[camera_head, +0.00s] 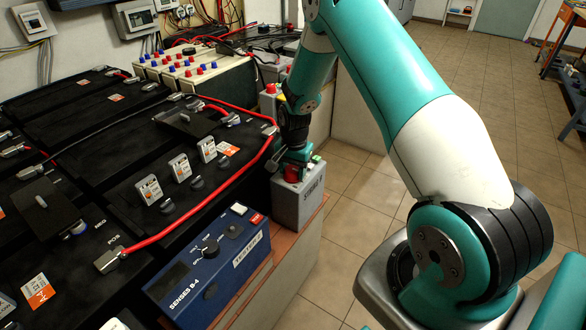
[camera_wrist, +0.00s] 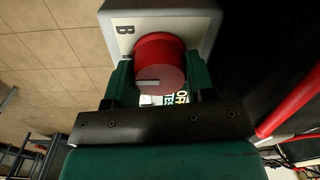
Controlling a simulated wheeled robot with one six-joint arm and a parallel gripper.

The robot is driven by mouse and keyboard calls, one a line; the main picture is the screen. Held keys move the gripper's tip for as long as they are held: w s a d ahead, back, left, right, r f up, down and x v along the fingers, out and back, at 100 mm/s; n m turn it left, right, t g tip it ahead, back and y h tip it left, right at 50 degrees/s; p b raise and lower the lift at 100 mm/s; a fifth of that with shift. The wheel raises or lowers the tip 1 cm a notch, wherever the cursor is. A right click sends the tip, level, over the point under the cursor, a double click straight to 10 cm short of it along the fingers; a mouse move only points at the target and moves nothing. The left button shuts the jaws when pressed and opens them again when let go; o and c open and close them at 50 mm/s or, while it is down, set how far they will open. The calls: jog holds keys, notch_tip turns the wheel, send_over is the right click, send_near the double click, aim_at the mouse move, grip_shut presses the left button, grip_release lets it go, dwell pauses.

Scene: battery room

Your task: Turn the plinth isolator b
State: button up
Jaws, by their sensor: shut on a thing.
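The plinth isolator b is a grey box (camera_head: 299,206) with a red rotary knob (camera_head: 291,173) on top, at the right end of the battery bench in the head view. In the wrist view its grey housing (camera_wrist: 200,22) carries a letter B, and the red knob (camera_wrist: 158,50) has a pale line on its face. My gripper (camera_head: 296,160) is over the box from above. Its green fingers, seen in the wrist view (camera_wrist: 160,72), are shut on the knob, one on each side. Lettering below the knob is partly hidden by the gripper.
A blue instrument case (camera_head: 207,255) stands just left of the box. Black batteries (camera_head: 170,170) with red cables (camera_head: 205,200) fill the bench. Another grey box with a red top (camera_head: 270,90) stands behind my gripper. The tiled floor (camera_head: 470,120) to the right is open.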

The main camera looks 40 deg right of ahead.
aim_at(295, 168)
dwell(0.3)
jog(key=o, duration=0.9)
jog(key=r, duration=0.8)
jog(key=r+p, duration=0.1)
jog(key=r, duration=0.8)
jog(key=shift+s+d+r, duration=0.15)
jog(key=shift+s+r, duration=0.05)
jog(key=shift+r, duration=0.05)
jog(key=s+a+r+n+y+p, duration=0.1)
jog(key=s+a+r+n+p, duration=0.2)
jog(key=s+a+r+n, duration=0.35)
jog(key=s+a+r+n+y+p, duration=0.1)
jog(key=s+a+r+n+p, duration=0.2)
jog(key=a+r, duration=0.65)
jog(key=s+a+r+n+p, duration=0.1)
jog(key=s+a+r+n, duration=0.1)
jog(key=s, duration=0.4)
jog(key=s+a+r+n+y+p, duration=0.1)
jog(key=s+a+r+n, duration=0.1)
jog(key=s+a+n, duration=0.2)
jog(key=s+a+r+n+y+p, duration=0.1)
jog(key=s+a+r+n, duration=0.1)
jog(key=s, duration=0.6)
jog(key=shift+s+a+n, duration=0.2)
jog(key=shift+a+n, duration=0.2)
jog(key=shift+n, duration=0.45)
